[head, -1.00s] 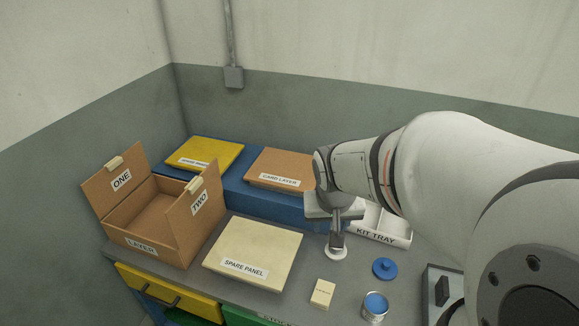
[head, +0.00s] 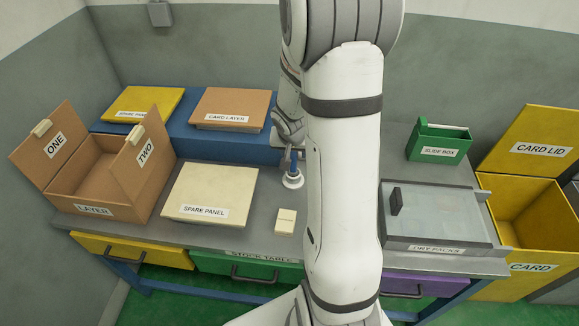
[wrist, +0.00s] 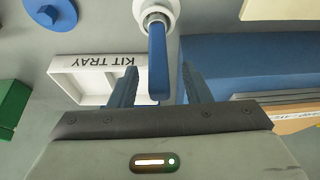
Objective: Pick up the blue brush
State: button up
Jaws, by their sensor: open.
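The blue brush stands upright on the table, with a blue handle (head: 293,160) and a round white foot (head: 293,181). In the wrist view its blue handle (wrist: 157,65) lies between my two fingers, with a visible gap on each side. My gripper (wrist: 158,78) is open and holds nothing. In the head view the gripper (head: 292,153) is at the upper part of the brush, partly hidden by my arm.
A white kit tray (wrist: 58,68) and a blue lid (wrist: 45,14) are near the brush. The cream spare panel (head: 212,187) and a small cream box (head: 285,221) lie close by. A blue raised block (head: 185,145) stands behind. My arm hides the table's middle.

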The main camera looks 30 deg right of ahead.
jog(key=shift+x, duration=1.05)
jog(key=shift+r, duration=0.1)
grip_shut()
